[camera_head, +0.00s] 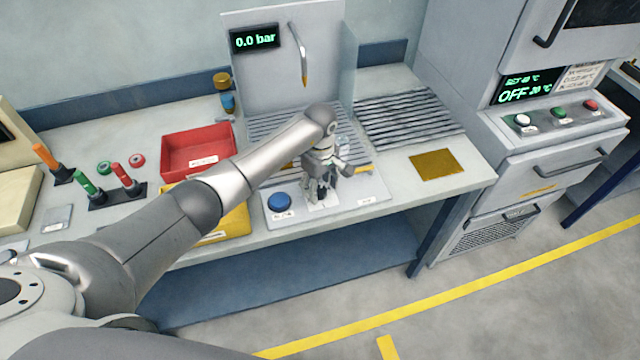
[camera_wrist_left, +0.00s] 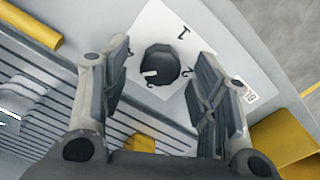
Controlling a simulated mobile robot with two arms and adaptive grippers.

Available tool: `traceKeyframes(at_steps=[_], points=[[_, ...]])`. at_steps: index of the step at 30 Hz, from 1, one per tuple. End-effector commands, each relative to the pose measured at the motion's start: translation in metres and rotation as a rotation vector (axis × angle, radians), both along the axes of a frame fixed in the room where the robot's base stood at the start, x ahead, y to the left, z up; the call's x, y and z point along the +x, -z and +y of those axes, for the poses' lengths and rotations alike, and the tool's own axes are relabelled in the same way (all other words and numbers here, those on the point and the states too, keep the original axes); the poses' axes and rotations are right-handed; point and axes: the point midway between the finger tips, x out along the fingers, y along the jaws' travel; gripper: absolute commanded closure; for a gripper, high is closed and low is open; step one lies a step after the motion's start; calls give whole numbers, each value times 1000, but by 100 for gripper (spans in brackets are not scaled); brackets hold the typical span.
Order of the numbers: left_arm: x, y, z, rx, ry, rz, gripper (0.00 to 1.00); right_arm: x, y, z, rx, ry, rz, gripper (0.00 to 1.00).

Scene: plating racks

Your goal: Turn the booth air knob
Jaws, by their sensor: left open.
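The booth air knob (camera_wrist_left: 159,66) is a dark, faceted round knob with a white pointer mark. It sits on a white plate (camera_wrist_left: 183,32) printed with numbers. My left gripper (camera_wrist_left: 163,60) is open, with its fingers on either side of the knob; I cannot tell if they touch it. In the head view my left gripper (camera_head: 319,193) points down over the front panel (camera_head: 345,199) of the booth and hides the knob. A display (camera_head: 255,39) above reads 0.0 bar. My right gripper is not in view.
A blue button (camera_head: 280,202) is just left of the gripper. A red bin (camera_head: 197,150) and a yellow bin (camera_head: 236,226) stand farther left. Slatted grating (camera_head: 408,116) lies behind, and a spray nozzle (camera_head: 302,57) hangs from the back panel. An oven (camera_head: 545,130) stands at right.

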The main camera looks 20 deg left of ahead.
Motion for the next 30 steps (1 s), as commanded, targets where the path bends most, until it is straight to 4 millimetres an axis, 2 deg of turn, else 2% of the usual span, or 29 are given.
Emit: traceKeyframes(at_steps=[4, 13, 24, 30], points=[[-1, 9, 0, 0, -1, 1, 45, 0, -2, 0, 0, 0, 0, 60], [0, 11, 0, 0, 0, 0, 45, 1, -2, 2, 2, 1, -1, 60], [-1, 10, 0, 0, 0, 0, 92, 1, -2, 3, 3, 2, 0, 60], [0, 12, 1, 0, -11, 0, 92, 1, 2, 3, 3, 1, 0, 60]])
